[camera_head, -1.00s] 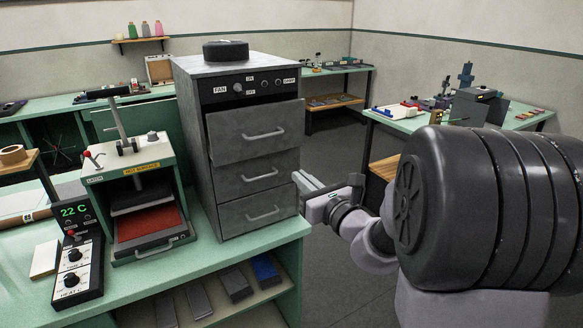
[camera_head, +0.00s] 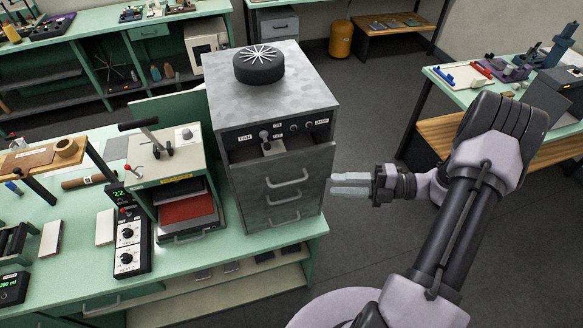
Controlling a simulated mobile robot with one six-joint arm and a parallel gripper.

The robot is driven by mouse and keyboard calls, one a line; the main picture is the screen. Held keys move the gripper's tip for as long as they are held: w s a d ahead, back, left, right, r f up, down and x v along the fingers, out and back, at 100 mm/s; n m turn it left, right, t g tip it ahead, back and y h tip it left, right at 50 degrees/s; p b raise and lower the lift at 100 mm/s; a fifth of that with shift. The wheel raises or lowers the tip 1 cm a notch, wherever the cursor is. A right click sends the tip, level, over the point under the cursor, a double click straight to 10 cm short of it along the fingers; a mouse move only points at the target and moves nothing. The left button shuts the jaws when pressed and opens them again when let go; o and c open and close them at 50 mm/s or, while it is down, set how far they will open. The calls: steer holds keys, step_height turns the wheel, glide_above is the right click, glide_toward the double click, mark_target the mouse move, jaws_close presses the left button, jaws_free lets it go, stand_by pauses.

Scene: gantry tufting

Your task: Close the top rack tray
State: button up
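The grey metal rack cabinet (camera_head: 222,185) stands on the green bench, with three handled trays in its front. The top rack tray (camera_head: 309,165) sticks out from the front, and a strip of its inside shows behind its front panel. The lower trays look flush with the cabinet. My gripper (camera_head: 333,184) is to the right of the cabinet, level in the picture with the top tray's handle. Its two pale fingers point left, with a narrow gap between them, and hold nothing. Whether a fingertip touches the tray front is hard to tell.
A round dark fan (camera_head: 259,68) sits on the cabinet. A heat press (camera_head: 155,172) and a temperature control box (camera_head: 128,240) stand to its left. The green bench (camera_head: 190,262) runs below. Open floor lies right of the cabinet, before another green table (camera_head: 456,92).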

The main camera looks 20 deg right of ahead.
mark_target(289, 182)
steer(key=p+x, duration=0.2)
steer(key=x, duration=1.1)
steer(key=shift+w+a+f, duration=0.1)
steer(key=shift+w, duration=0.2)
jaws_close()
steer(key=shift+w, duration=0.1)
stand_by(0.5)
